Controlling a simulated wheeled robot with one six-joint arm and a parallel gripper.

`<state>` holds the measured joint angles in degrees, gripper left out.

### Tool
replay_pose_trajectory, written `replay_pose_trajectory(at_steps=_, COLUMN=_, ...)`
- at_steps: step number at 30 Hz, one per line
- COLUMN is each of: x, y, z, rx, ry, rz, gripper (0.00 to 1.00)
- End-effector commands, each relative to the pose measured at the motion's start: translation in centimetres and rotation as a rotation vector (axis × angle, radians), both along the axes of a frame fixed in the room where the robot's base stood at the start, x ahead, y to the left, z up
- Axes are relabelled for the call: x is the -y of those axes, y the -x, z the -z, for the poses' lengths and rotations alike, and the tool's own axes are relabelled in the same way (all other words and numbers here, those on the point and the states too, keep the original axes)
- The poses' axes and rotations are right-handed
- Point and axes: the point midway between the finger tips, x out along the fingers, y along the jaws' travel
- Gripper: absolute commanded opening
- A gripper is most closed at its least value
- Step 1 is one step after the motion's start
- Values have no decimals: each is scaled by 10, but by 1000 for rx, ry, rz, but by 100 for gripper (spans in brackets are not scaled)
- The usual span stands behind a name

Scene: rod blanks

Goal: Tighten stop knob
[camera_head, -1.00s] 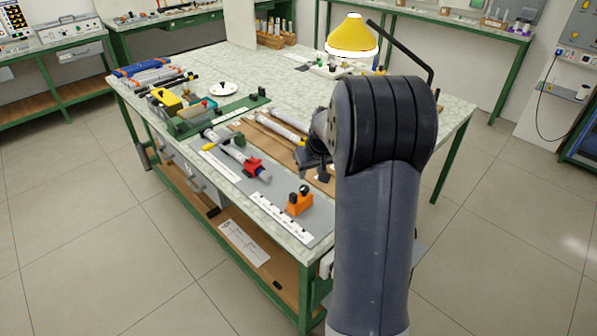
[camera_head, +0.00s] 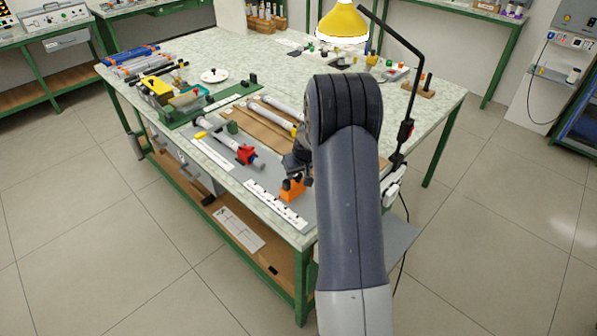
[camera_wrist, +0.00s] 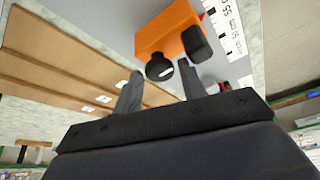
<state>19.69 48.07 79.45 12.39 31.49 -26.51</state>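The orange stop block (camera_head: 292,190) sits on the grey fixture plate near the front corner of the bench, by the white scale strip. In the wrist view the orange block (camera_wrist: 170,32) carries a round black knob (camera_wrist: 159,68) and a second black part (camera_wrist: 196,44). My gripper (camera_wrist: 160,72) is open, its two grey fingers apart and pointing at the block. The round knob shows between the fingertips in the picture; I cannot tell whether they touch it. In the head view my gripper (camera_head: 297,166) is beside the block, partly hidden by my arm.
A red clamp (camera_head: 246,154) with a grey rod is left of the block. A scale strip (camera_head: 275,204) lies along the plate's front. A wooden rack (camera_head: 265,125) with pale rods is behind. A yellow lamp (camera_head: 342,24) stands at the back, its black arm close to my arm.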

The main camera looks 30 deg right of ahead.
Motion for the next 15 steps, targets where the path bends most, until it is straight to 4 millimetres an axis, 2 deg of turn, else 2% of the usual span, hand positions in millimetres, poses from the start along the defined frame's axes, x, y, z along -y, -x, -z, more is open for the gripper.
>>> replay_pose_trajectory(at_steps=6, x=0, y=0, z=0, rx=0, ry=0, rz=0, gripper=39)
replay_pose_trajectory(at_steps=15, x=0, y=0, z=0, rx=0, ry=0, rz=0, gripper=15)
